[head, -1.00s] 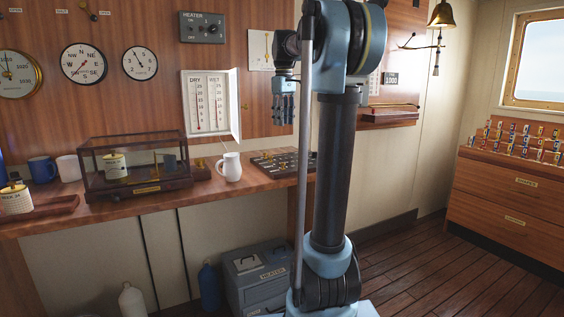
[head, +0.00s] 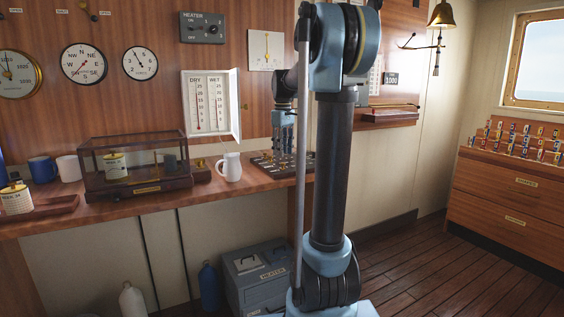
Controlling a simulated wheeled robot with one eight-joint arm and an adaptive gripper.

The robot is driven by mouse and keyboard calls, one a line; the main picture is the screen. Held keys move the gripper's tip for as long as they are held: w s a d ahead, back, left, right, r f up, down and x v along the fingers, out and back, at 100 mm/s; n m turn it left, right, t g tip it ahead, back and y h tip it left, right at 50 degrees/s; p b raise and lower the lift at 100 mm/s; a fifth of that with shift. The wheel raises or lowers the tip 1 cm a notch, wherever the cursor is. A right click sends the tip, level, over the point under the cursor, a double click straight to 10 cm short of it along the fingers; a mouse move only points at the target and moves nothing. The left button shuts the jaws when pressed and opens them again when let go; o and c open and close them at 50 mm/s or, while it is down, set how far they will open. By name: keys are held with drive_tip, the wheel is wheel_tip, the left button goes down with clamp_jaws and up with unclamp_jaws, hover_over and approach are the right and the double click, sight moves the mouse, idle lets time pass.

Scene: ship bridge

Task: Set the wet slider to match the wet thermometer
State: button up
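The thermometer case (head: 236,110) hangs open on the wood wall, with a DRY scale (head: 196,102) on the left and a WET scale (head: 216,102) on the right. Both show red columns, but their exact heights are too small to read. A dark board with small brass pieces (head: 262,163) lies on the counter below and to the right; I cannot tell which piece is the wet slider. My gripper (head: 282,150) points down just above the board's back right part and hides some of it. Its fingers are too small to tell whether they are open or touching a piece.
A white mug (head: 230,167) stands left of the board on the counter (head: 205,190). A glass display case (head: 137,188) stands further left.

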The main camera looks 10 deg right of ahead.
sight(283, 166)
drive_tip(key=shift+f, duration=2.3)
clamp_jaws()
